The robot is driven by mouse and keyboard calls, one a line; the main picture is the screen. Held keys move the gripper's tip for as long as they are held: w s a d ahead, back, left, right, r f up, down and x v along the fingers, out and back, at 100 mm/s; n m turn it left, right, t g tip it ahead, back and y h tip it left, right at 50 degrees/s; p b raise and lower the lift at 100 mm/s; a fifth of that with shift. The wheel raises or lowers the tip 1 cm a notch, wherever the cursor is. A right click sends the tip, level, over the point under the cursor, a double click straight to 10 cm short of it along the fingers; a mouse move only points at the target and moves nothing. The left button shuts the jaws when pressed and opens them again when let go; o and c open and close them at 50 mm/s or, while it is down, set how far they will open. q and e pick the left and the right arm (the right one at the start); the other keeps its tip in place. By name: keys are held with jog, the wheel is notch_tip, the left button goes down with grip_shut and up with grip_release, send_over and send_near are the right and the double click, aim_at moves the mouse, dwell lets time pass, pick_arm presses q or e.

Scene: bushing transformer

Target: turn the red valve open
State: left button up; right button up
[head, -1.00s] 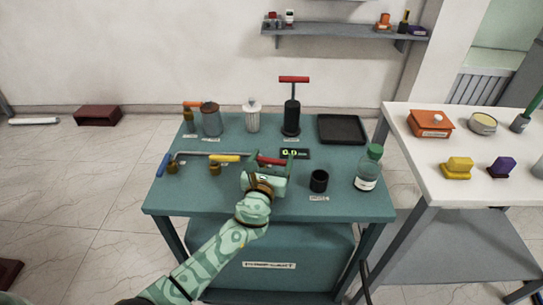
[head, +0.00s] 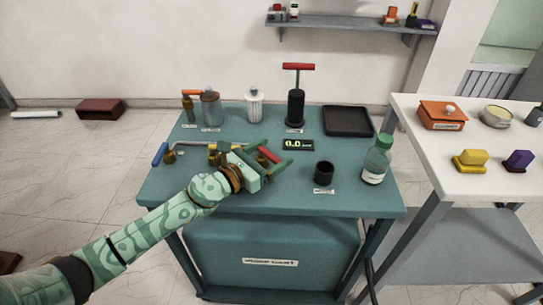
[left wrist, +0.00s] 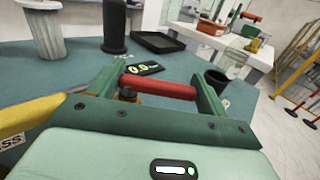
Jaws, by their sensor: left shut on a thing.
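The red valve handle (head: 269,154) is a short red bar on the teal table, slanting down to the right in the head view. My left gripper (head: 274,152) has its green fingers on either side of it and is shut on it. In the left wrist view the red handle (left wrist: 160,87) lies crosswise between the two fingers (left wrist: 158,82), above a brass fitting (left wrist: 127,92). The valve body is mostly hidden by the gripper in the head view. My right gripper is not in view.
A yellow handle (head: 223,147) is close left of my gripper, and a blue-handled lever (head: 160,154) further left. A display (head: 298,145) reading 0.0 is just behind. A black cup (head: 323,172) and a green-capped bottle (head: 377,160) stand to the right; a pump (head: 296,107) stands behind.

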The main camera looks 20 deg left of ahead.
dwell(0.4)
pick_arm(q)
jog(key=o, duration=1.4)
